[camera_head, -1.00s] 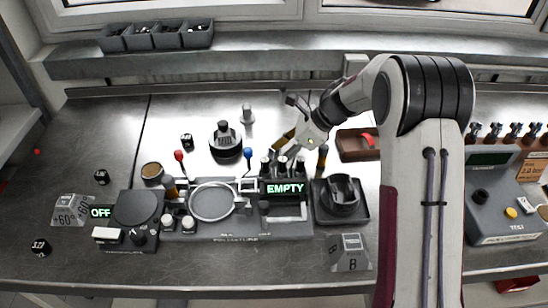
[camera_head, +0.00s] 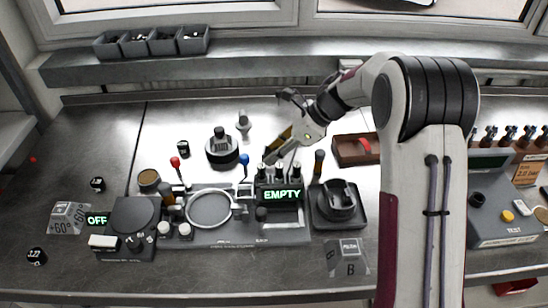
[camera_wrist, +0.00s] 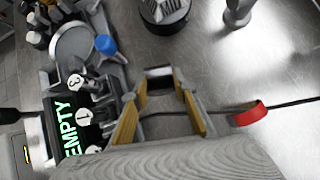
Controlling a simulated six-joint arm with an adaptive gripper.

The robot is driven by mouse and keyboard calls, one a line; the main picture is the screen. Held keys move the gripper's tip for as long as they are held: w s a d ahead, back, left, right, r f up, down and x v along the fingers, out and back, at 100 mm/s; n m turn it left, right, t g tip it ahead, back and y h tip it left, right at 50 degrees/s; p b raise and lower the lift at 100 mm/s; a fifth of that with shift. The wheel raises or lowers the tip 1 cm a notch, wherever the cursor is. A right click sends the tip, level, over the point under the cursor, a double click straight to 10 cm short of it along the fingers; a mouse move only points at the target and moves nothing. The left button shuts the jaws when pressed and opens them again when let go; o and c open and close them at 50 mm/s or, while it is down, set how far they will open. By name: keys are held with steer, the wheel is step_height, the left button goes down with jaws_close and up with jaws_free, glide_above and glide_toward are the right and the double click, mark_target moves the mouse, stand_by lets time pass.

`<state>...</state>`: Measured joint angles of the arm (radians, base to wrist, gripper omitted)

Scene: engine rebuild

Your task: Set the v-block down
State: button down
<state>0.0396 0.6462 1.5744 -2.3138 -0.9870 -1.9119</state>
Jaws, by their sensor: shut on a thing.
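My gripper (camera_wrist: 158,88) has yellow-padded fingers closed on a small grey metal piece, which I take to be the v-block (camera_wrist: 158,73). Only its bright edge and dark face show between the fingertips in the wrist view. In the head view my gripper (camera_head: 274,152) points down and left, just behind the station with the EMPTY display (camera_head: 282,195). The held piece is too small there to make out. I cannot tell whether it touches the bench.
A blue-knobbed lever (camera_head: 244,159) and a red-knobbed lever (camera_head: 175,161) stand left of my gripper. A dark round part (camera_head: 222,151) and a metal post (camera_head: 243,122) stand behind. A brown tray (camera_head: 350,149) lies right.

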steer(key=shift+r, duration=3.45)
steer(key=shift+w, duration=0.1)
steer(key=w+a+m+t+h, duration=0.2)
steer(key=w+a+m+t, duration=0.2)
steer(key=w+a, duration=1.3)
steer(key=shift+a+r+m, duration=0.15)
steer(key=shift+a+m, duration=1.15)
steer(key=shift+m, duration=0.1)
steer(key=shift+w, duration=0.1)
steer(key=shift+f, duration=3.1)
steer(key=shift+f, duration=0.1)
